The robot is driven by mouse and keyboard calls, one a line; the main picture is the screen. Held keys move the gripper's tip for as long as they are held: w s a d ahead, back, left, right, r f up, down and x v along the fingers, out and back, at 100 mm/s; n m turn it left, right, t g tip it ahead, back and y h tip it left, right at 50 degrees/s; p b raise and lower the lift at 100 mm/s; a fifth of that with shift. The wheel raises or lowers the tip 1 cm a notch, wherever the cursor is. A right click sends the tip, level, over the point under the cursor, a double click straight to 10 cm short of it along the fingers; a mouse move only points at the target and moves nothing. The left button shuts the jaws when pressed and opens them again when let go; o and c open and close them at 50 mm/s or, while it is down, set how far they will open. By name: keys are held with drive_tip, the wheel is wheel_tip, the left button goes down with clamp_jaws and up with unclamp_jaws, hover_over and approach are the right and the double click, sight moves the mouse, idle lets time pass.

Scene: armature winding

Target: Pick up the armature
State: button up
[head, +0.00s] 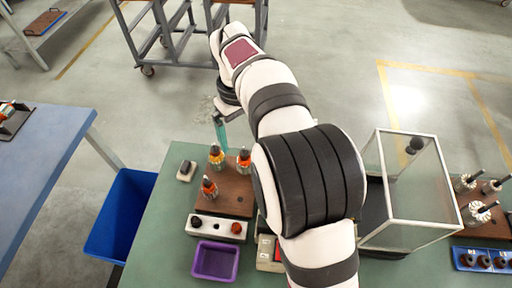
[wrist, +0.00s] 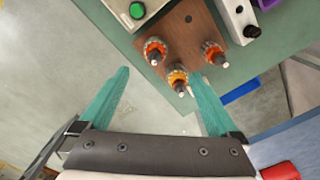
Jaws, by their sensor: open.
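Three armatures with orange windings stand upright on a brown board (head: 234,203) on the green table: one at the back left (head: 216,157), one at the back right (head: 243,160) and one in front (head: 209,188). My gripper (head: 220,132), with teal fingers, is beyond the board near the table's far edge; my arm hides part of it. In the wrist view, my gripper (wrist: 161,75) is open and empty. One armature (wrist: 177,77) appears between the fingertips there, with two others (wrist: 154,48) (wrist: 213,52) farther up. No contact shows.
A control strip with knobs (head: 217,228) and a purple tray (head: 215,261) lie in front of the board. A clear-walled case (head: 411,190) stands right of my arm. Farther right, another board holds pale armatures (head: 481,212). A blue bin (head: 122,212) is left of the table.

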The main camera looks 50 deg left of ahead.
sight(244, 153)
drive_tip(key=f, duration=1.1)
drive_tip(key=shift+w+f, duration=0.4)
drive_tip(key=shift+r, duration=0.1)
clamp_jaws()
